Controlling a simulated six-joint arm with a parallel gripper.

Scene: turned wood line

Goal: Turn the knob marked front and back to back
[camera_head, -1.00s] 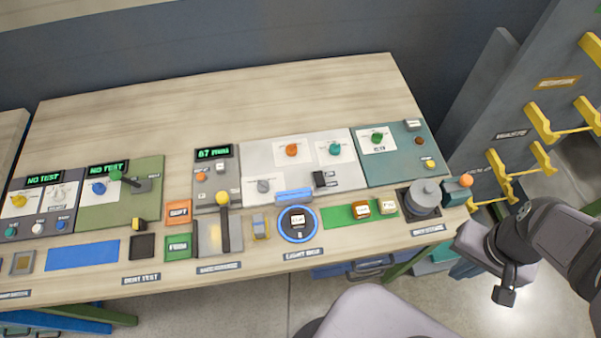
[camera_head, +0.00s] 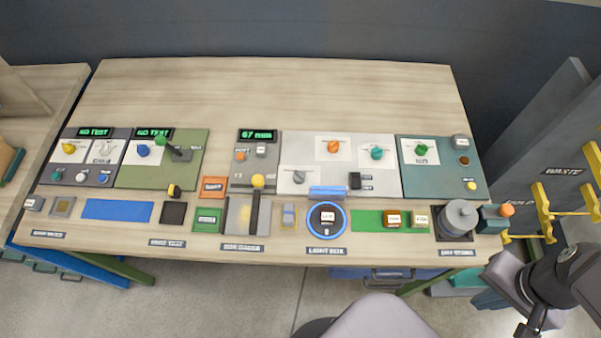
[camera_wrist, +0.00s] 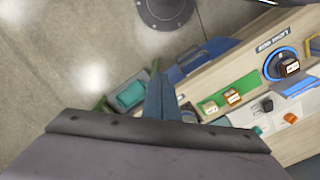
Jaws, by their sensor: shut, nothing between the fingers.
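Several round knobs stand on the bench panels, and their small markings are too fine to read, so I cannot tell which is marked front and back. The light box panel (camera_head: 315,150) has an orange knob (camera_head: 333,147), a teal knob (camera_head: 377,153) and a grey knob (camera_head: 299,177). The teal panel (camera_head: 420,185) to its right has a green knob (camera_head: 421,149). Yellow (camera_head: 69,148) and blue (camera_head: 144,151) knobs are at the left. My gripper (camera_head: 530,328) is shut and empty, low at the right, off the bench and apart from every knob.
A grey cylinder (camera_head: 459,216) stands at the bench's right front, beside an orange ball-topped block (camera_head: 507,210). Yellow hooks (camera_head: 545,212) stick out from the rack farther right. Small blocks (camera_head: 393,219) lie on a green strip. The rear bench top is clear.

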